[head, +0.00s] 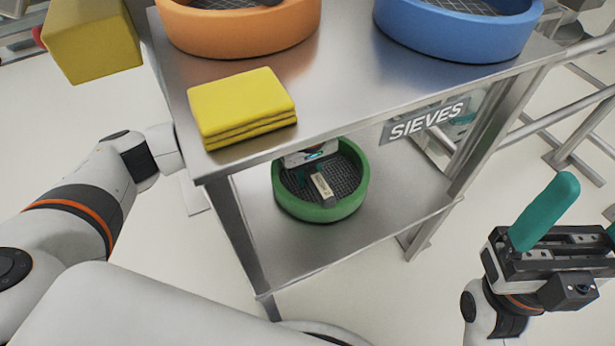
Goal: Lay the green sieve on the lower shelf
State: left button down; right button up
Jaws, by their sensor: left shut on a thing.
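The green sieve (347,207), a round tray with a dark mesh floor, is at the lower shelf (400,212), under the top shelf's front edge. I cannot tell whether it rests fully on the shelf or hangs just above it. My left gripper (312,178) reaches in under the top shelf and is shut on the sieve; the top shelf hides part of the wrist and the sieve's back. A small pale tag shows inside the sieve by the fingers. My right gripper (578,220) is open and empty, off to the right of the rack.
An orange sieve (240,35), a blue sieve (458,35) and folded yellow cloths (240,105) lie on the top shelf (350,80). A "SIEVES" sign (428,120) hangs at its edge. A yellow box (92,40) is upper left. The lower shelf's right part is bare.

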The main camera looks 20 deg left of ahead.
pick_arm(q)
jog(key=shift+w+f, duration=0.2)
jog(key=shift+f, duration=0.15)
jog(key=shift+a+r, duration=0.1)
jog(key=shift+r, duration=0.05)
jog(key=c, duration=1.2)
grip_release()
jog(key=shift+o, duration=0.2)
